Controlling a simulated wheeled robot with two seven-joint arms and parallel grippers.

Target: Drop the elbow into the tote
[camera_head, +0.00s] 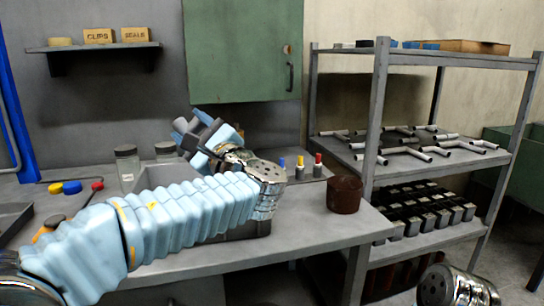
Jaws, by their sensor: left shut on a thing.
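My left arm reaches in from the left over the bench, and its left gripper (195,132) is turned back toward the upper left above the bench. It is shut on a grey piece (206,136), which looks like the elbow; the fingers hide part of it and its full shape cannot be told. A dark grey box (256,229), possibly the tote, stands on the bench behind and below my left forearm, mostly hidden by it. My right gripper is out of view; only a metal part of my right arm shows at the bottom right.
The bench (325,232) carries glass jars (127,166), a brown cup (344,195) and small coloured-top items (300,168). A metal shelf rack (378,110) with pipe pieces stands right. A green cabinet (240,60) hangs behind. Green bins (522,150) stand far right.

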